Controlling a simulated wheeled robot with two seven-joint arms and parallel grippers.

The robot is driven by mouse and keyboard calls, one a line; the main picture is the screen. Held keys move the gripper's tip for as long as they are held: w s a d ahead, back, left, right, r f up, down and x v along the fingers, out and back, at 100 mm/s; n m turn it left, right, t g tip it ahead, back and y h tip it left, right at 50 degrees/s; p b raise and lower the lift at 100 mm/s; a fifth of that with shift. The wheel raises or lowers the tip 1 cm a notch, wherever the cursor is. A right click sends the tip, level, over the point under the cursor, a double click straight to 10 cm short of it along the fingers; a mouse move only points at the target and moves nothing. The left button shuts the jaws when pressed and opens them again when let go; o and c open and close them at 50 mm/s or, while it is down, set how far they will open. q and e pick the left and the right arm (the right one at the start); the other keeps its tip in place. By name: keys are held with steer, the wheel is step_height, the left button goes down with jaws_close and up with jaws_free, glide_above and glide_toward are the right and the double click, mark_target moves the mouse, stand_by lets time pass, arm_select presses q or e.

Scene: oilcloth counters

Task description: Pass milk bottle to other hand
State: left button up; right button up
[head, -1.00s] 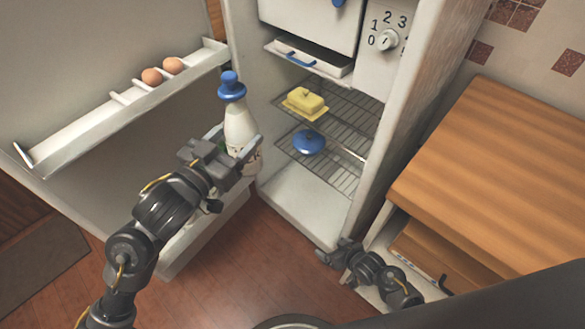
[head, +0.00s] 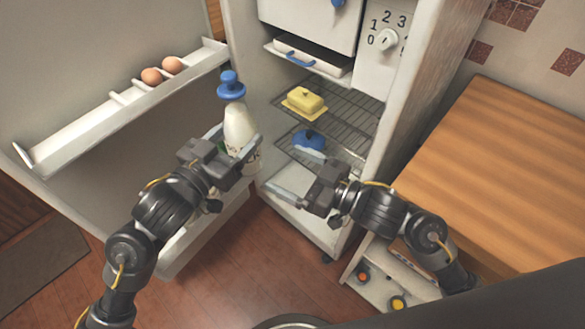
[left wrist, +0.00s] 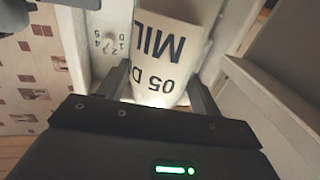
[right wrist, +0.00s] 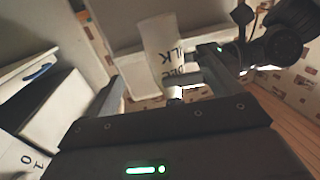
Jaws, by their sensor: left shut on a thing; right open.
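The milk bottle (head: 239,124) is white with a blue cap and stands roughly upright in the air in front of the open fridge. My left gripper (head: 236,144) is shut on its body. The bottle's printed label (left wrist: 165,55) fills the upper middle of the left wrist view, between the fingers. My right gripper (head: 290,170) is open and empty, to the right of the bottle and apart from it, with its fingers pointing toward it. In the right wrist view the bottle (right wrist: 160,50) shows beyond the open fingers, with my left gripper on it.
The open fridge has wire shelves with a yellow butter dish (head: 305,101) and a blue-lidded dish (head: 308,139). The door shelf (head: 120,105) at left holds two eggs (head: 162,71). A wooden counter (head: 490,170) stands at right.

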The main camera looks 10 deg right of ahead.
mark_target(229, 144)
arm_select(q)
steer(key=shift+r, duration=0.1)
arm_select(e)
steer(key=x, duration=1.2)
steer(key=shift+s+a+r, duration=0.1)
steer(key=shift+s+r, duration=0.1)
steer(key=shift+c, duration=0.2)
steer(key=c, duration=1.5)
arm_select(q)
steer(key=o, duration=1.2)
arm_select(e)
steer(key=shift+r, duration=0.15)
steer(key=shift+c, duration=0.9)
arm_select(q)
steer(key=o, duration=0.5)
steer(key=shift+v, duration=3.7)
